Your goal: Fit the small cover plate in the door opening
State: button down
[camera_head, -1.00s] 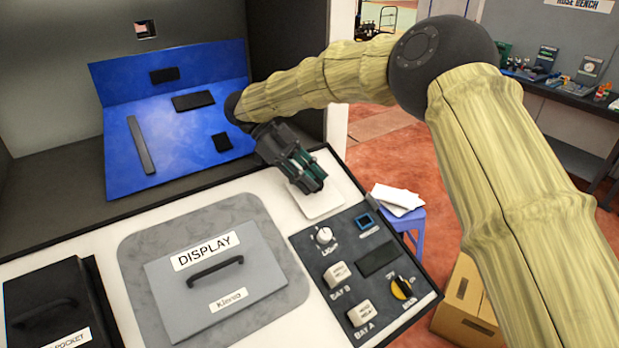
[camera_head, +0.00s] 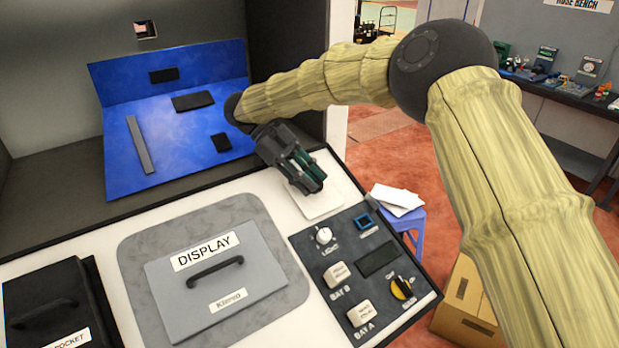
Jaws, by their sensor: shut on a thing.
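My gripper (camera_head: 312,182) points down over a pale rounded square (camera_head: 325,208) on the white panel top, right of the display lid. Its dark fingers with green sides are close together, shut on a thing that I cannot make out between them. I cannot tell whether that thing is the small cover plate, or whether the fingertips touch the pale square. A small square opening (camera_head: 146,30) shows high in the grey back wall. I cannot tell whether it is the door opening.
A blue backed mat (camera_head: 178,160) holds a long strip (camera_head: 140,145), a dark rectangle (camera_head: 193,101) and a small dark square (camera_head: 221,142). A grey display lid (camera_head: 217,275) with a handle, a black control panel (camera_head: 364,270) and a black pocket box (camera_head: 55,305) stand nearer.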

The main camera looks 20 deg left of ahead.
jog(key=shift+s+f, duration=0.1)
jog(key=shift+f, duration=0.2)
dwell(0.6)
jog(key=c, duration=1.1)
grip_release()
jog(key=o, duration=0.5)
jog(key=shift+s+f, duration=0.1)
jog(key=shift+f, duration=0.1)
jog(key=shift+a+r, duration=0.1)
jog(key=shift+r, duration=0.05)
